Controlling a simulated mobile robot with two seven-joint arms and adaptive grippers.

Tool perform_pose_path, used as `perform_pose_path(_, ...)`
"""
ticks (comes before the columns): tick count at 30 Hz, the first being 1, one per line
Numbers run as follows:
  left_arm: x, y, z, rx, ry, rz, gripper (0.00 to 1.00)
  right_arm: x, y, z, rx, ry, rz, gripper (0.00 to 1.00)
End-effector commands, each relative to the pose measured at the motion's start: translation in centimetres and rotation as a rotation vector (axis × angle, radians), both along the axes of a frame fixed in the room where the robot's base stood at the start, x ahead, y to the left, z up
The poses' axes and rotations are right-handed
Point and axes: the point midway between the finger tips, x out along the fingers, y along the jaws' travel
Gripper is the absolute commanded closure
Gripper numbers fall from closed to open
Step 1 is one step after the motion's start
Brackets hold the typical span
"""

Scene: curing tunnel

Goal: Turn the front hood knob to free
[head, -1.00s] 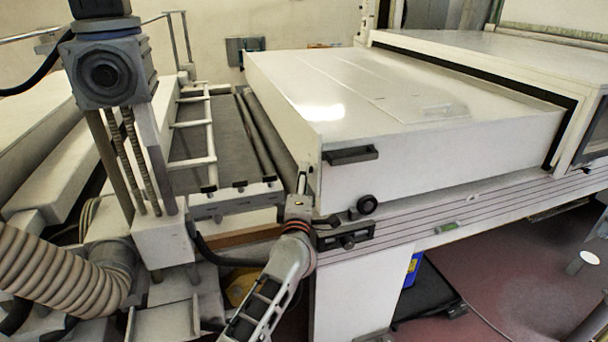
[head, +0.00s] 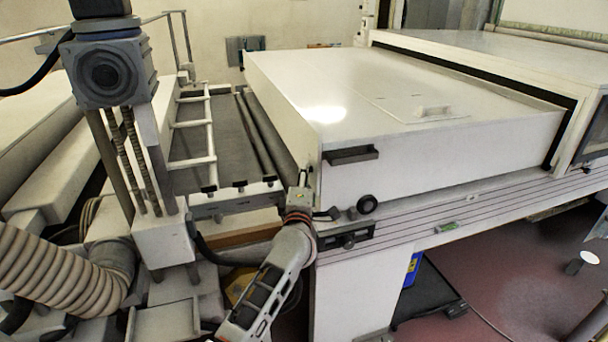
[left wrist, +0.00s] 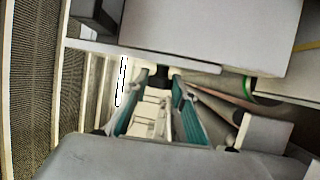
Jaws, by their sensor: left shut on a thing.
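The hood (head: 424,162) is a large white cover with a dark handle (head: 351,155) at its front left corner. My left gripper (head: 303,183) is at the left end of the hood, close to that corner. It is shut on a small dark piece, which I take to be the front hood knob (left wrist: 158,76). In the left wrist view the teal-padded fingers (left wrist: 160,88) reach to either side of it. The knob's face and pointer are hidden, so its setting cannot be read. My right gripper is not in view.
A round black knob (head: 367,204) and a dark latch plate (head: 345,237) sit below the hood's front. A roller bed with white bars (head: 190,124) lies left of the gripper. A ribbed hose (head: 62,268) is at lower left.

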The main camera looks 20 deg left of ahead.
Motion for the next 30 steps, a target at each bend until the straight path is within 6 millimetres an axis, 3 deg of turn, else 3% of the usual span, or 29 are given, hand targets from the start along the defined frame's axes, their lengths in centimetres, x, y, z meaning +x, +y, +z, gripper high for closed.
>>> perform_pose_path(20,0.0,0.0,0.6,-0.143,0.206,-0.001,0.96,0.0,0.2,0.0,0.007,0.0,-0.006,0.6)
perform_pose_path(30,0.2,0.0,1.1,-0.303,0.447,-0.002,0.96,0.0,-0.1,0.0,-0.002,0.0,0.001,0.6)
